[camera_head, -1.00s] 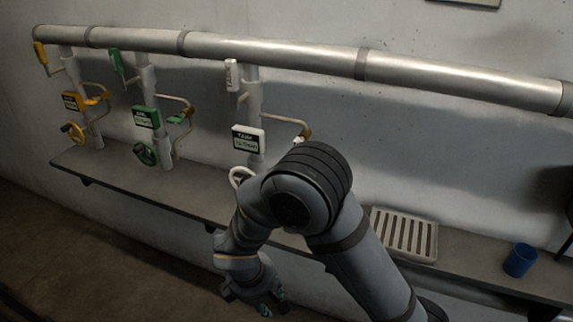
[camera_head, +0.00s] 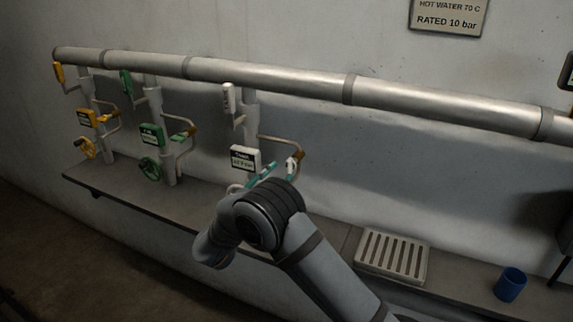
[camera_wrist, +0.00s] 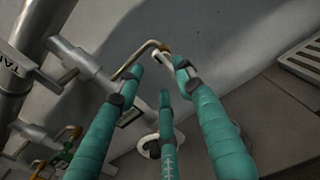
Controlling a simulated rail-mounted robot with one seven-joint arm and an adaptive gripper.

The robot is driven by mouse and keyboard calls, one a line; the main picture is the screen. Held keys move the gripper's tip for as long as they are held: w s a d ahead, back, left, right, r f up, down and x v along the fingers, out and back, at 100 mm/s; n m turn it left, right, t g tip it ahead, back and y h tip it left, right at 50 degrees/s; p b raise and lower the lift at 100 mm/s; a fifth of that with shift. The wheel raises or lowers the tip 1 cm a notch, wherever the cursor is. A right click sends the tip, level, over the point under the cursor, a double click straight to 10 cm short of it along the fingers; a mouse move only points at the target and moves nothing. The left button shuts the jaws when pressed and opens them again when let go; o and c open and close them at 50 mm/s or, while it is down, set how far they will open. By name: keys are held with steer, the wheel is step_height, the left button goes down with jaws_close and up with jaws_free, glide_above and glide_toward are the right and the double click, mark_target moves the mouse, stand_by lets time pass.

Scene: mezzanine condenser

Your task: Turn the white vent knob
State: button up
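The white vent knob (camera_head: 291,164) sits on the brass end of the bent side pipe of the white station. My gripper (camera_head: 273,171) has teal fingers and is beside and just below this knob. In the wrist view my gripper (camera_wrist: 159,79) shows its fingers spread apart, with nothing clearly held. The brass pipe end (camera_wrist: 164,49) lies just beyond the fingertips there. I cannot tell whether a finger touches the knob. My own arm hides part of the white station's lower end.
A white display box (camera_head: 245,158) and a white handwheel (camera_wrist: 151,146) are close to the fingers. Green (camera_head: 152,134) and yellow (camera_head: 86,118) stations stand to the left. A slotted tray (camera_head: 393,256) and a blue cup (camera_head: 510,284) are on the shelf at right.

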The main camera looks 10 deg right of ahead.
mark_target(287, 166)
steer(key=p+x, duration=0.2)
steer(key=x, duration=0.5)
steer(key=shift+w+d, duration=0.2)
steer(key=shift+c, duration=0.9)
jaws_close()
